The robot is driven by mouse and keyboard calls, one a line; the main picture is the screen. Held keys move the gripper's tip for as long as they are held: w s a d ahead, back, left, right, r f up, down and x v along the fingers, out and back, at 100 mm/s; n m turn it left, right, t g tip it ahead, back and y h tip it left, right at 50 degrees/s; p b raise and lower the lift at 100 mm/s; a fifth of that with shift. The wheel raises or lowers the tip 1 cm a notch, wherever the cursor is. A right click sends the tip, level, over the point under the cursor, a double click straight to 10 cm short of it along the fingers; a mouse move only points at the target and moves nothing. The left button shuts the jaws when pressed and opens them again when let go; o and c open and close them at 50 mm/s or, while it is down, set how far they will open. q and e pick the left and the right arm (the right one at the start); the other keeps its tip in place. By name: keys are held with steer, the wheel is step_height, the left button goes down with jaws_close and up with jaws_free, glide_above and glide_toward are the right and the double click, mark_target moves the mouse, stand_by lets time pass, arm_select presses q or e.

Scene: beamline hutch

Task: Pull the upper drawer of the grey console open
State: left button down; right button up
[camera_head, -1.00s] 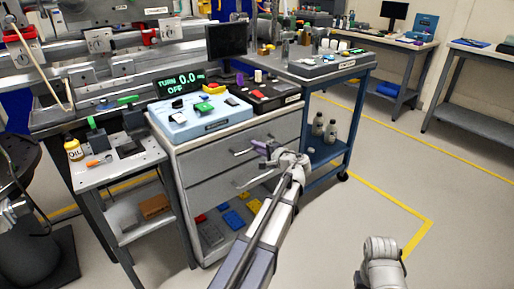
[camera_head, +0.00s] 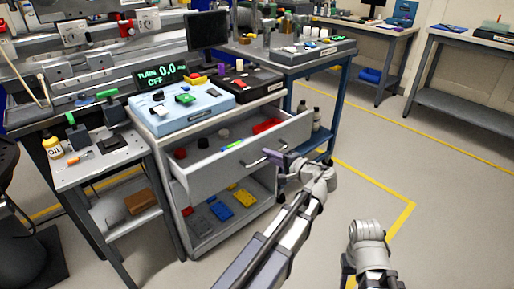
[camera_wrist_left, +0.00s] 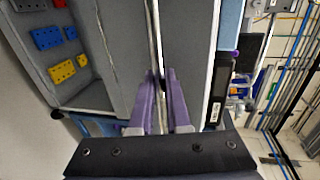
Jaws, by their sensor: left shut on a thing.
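The grey console (camera_head: 172,205) stands at the centre of the head view. Its upper drawer (camera_head: 215,175) is pulled out, and its inside shows. A red block (camera_head: 267,126), dark round pieces (camera_head: 196,141) and a green and blue stick (camera_head: 232,146) lie in it. My left gripper (camera_head: 270,155) is at the bar handle (camera_head: 253,162) on the drawer front. In the left wrist view the purple fingers (camera_wrist_left: 163,82) are closed around the handle bar (camera_wrist_left: 155,35). My right gripper's jaws are not visible.
A blue control box (camera_head: 190,117) and a black box (camera_head: 247,86) sit on the console top. A small side table (camera_head: 105,165) stands left, a blue cart (camera_head: 335,100) behind right. Yellow and blue pieces lie on the lower shelf. Floor on the right is clear.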

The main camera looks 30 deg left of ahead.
arm_select(q)
steer(key=shift+f+v, duration=0.25)
steer(key=shift+v, duration=1)
steer(key=shift+f+v, duration=0.25)
steer(key=shift+v, duration=0.95)
steer(key=shift+s+d, duration=0.1)
steer(key=c, duration=0.9)
jaws_free()
